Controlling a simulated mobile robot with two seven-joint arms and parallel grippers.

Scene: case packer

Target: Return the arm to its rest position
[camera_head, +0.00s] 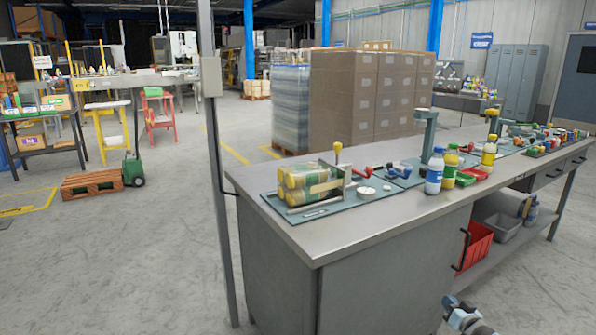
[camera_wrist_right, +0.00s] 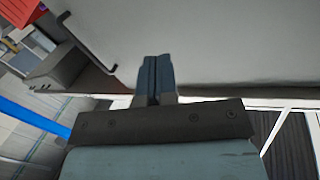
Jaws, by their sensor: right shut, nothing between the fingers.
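My right gripper (camera_head: 450,301) shows at the bottom edge of the head view, low in front of the workbench (camera_head: 335,246) and below its top. Most of the right arm is out of the picture. In the right wrist view, the two dark blue-grey fingers of the right gripper (camera_wrist_right: 157,60) lie together, shut with nothing between them. A plain grey surface lies beyond the fingertips. My left gripper is not in view.
A red bin (camera_head: 474,246) and a grey bin (camera_head: 506,227) stand on the shelf under the bench. Bottles, including a blue-labelled one (camera_head: 434,177), and small parts stand on top. A thin post (camera_head: 215,170) rises left of the bench. Open floor (camera_head: 120,265) lies further left.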

